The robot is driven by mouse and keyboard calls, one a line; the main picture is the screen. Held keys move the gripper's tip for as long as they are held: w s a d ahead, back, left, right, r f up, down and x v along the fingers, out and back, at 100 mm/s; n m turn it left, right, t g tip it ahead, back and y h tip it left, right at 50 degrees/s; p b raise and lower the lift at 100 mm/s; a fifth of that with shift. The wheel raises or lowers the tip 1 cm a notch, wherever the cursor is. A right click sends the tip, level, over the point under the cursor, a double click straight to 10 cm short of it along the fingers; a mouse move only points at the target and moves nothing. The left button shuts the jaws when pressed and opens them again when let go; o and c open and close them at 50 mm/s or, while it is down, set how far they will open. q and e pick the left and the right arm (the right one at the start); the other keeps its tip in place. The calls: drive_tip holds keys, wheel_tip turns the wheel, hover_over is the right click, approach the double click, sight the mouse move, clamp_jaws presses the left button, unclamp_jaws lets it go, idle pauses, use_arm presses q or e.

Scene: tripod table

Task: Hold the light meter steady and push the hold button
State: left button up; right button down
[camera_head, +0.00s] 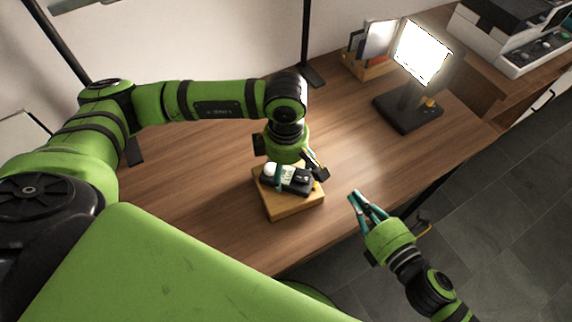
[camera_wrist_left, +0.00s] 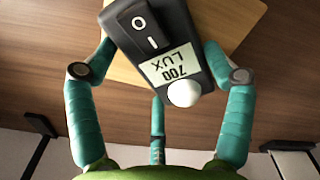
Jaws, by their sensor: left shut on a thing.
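The light meter (camera_head: 299,181) is a dark box with a white dome and a pale display. It lies on a wooden block (camera_head: 283,208). My left gripper (camera_head: 279,180) is shut around it from the wall side, with teal fingers on its sides. In the left wrist view the light meter (camera_wrist_left: 192,38) shows a display (camera_wrist_left: 171,68) reading 700 LUX and a rocker switch (camera_wrist_left: 146,30) marked O and I. I cannot make out a hold button. My right gripper (camera_head: 355,195) is empty, right of the block near the table's front edge; its opening is unclear.
A lit lamp panel (camera_head: 423,52) on a black base (camera_head: 407,113) stands at the back right of the wooden table (camera_head: 200,215). Behind it is a wooden holder (camera_head: 367,67) with upright items. The tabletop between block and lamp is clear.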

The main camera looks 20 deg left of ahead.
use_arm(q)
drive_tip(key=o, duration=1.1)
drive_tip(key=shift+w, duration=0.1)
drive_tip(key=shift+o, duration=0.2)
wheel_tip(320, 180, up, 12)
drive_tip(key=shift+f, duration=0.1)
